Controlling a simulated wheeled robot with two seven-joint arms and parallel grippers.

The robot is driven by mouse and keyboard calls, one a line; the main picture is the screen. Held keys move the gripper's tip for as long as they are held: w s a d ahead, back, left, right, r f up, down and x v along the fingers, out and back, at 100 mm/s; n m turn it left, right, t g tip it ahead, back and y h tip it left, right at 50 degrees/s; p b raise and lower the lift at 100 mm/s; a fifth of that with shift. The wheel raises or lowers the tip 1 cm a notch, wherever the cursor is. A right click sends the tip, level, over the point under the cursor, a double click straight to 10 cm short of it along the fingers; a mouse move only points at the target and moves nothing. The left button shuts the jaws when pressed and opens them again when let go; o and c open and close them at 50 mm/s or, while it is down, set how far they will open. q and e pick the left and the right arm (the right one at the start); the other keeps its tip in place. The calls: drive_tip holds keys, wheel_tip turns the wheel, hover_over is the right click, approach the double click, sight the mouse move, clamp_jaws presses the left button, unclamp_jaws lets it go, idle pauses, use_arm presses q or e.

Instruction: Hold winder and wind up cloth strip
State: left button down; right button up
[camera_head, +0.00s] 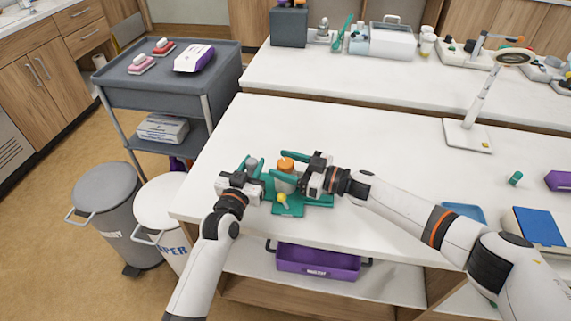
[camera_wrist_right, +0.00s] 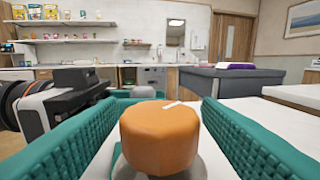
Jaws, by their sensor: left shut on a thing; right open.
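The winder has a flat green base (camera_head: 288,210) on the near bench, an orange knob (camera_head: 285,163) on a pale grey body, and a small yellow ball (camera_head: 282,197) at its front. My left gripper (camera_head: 252,168) is shut at the winder's left side, apparently on a grey rounded part, which also shows behind the knob in the right wrist view (camera_wrist_right: 144,91). My right gripper (camera_head: 297,166) is open; its green fingers stand either side of the orange knob (camera_wrist_right: 160,137) with gaps. The knob has a white mark on top. I cannot make out the cloth strip.
A purple bin (camera_head: 318,263) sits on the shelf below the bench's front edge. A magnifier lamp (camera_head: 470,130), a blue tray (camera_head: 463,214) and a blue book-like item (camera_head: 538,228) are to the right. The bench behind the winder is clear.

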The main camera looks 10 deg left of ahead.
drive_tip(key=shift+a, duration=0.1)
drive_tip(key=c, duration=1)
drive_tip(key=shift+m+t, duration=0.4)
drive_tip(key=shift+t, duration=0.2)
drive_tip(key=m+t+h, duration=0.2)
drive_tip(key=m+t, duration=0.1)
drive_tip(key=t, duration=0.1)
drive_tip(key=shift+s+a, duration=0.1)
drive_tip(key=m+t+h, duration=0.2)
drive_tip(key=t, duration=0.1)
drive_tip(key=shift+a+r+m+t+h, duration=0.1)
drive_tip(key=shift+a+m+t+h, duration=0.05)
drive_tip(key=shift+m+t+h, duration=0.95)
drive_tip(key=shift+t+h, duration=0.1)
drive_tip(key=shift+d+m+h, duration=0.2)
drive_tip(key=shift+m+h, duration=0.1)
drive_tip(key=shift+h, duration=0.1)
